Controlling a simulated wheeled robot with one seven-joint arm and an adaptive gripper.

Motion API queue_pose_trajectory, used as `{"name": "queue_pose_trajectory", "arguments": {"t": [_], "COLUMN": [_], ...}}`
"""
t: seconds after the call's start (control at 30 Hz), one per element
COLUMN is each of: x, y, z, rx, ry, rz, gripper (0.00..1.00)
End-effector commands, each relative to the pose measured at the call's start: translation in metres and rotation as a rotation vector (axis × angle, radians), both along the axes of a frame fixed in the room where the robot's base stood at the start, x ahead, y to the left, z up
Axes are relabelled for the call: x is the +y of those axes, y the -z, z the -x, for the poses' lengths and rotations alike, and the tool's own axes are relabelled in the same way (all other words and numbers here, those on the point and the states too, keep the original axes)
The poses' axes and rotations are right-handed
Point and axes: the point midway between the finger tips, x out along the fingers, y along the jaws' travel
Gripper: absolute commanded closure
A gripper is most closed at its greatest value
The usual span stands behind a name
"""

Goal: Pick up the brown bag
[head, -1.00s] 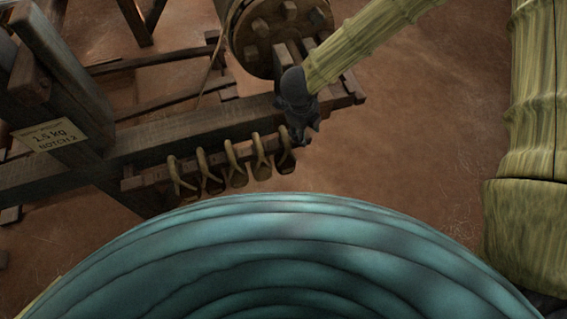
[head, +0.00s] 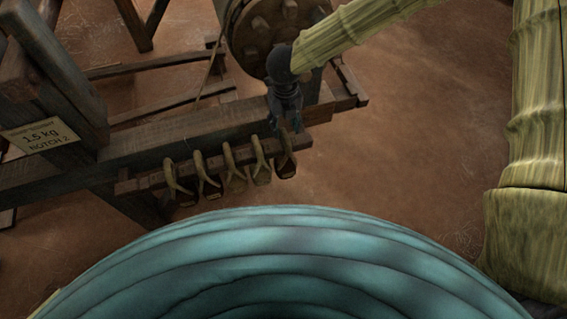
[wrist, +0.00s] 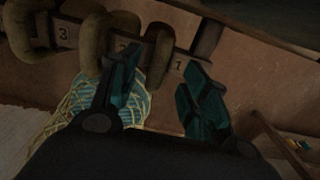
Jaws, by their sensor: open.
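Several small bags hang by looped straps in a row from a wooden rail in the head view. The one at the right end (head: 286,166) looks the darkest brown, so I take it as the brown bag. My gripper (head: 285,127) points down just above the right end of the rail, close to that strap. In the wrist view my gripper (wrist: 163,84) has its two teal fingers spread, with nothing held between them. I cannot tell whether a finger touches the strap.
The other bags, such as the leftmost (head: 178,190), hang close beside it with narrow gaps. A heavy loom beam (head: 175,138) runs behind the rail, and a round wooden wheel (head: 268,38) stands behind my gripper. A sign (head: 40,136) reads 1.5 kg, notch 2. Floor at right is clear.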

Motion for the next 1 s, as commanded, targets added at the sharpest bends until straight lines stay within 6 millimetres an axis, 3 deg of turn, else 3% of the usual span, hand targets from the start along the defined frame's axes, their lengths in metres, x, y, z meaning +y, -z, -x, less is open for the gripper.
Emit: {"name": "queue_pose_trajectory", "arguments": {"t": [0.17,0.5,0.73,0.77,1.0], "x": [0.0,0.0,-0.001,-0.001,-0.001], "y": [0.01,0.05,0.052,0.052,0.052], "z": [0.002,0.005,0.005,0.005,0.005], "rx": [0.001,0.0,-0.001,-0.001,-0.001], "ry": [-0.001,-0.001,-0.001,-0.001,-0.001], "rz": [0.0,0.001,0.001,0.001,0.001], "gripper": [0.54,0.54,0.54,0.56,1.0]}}
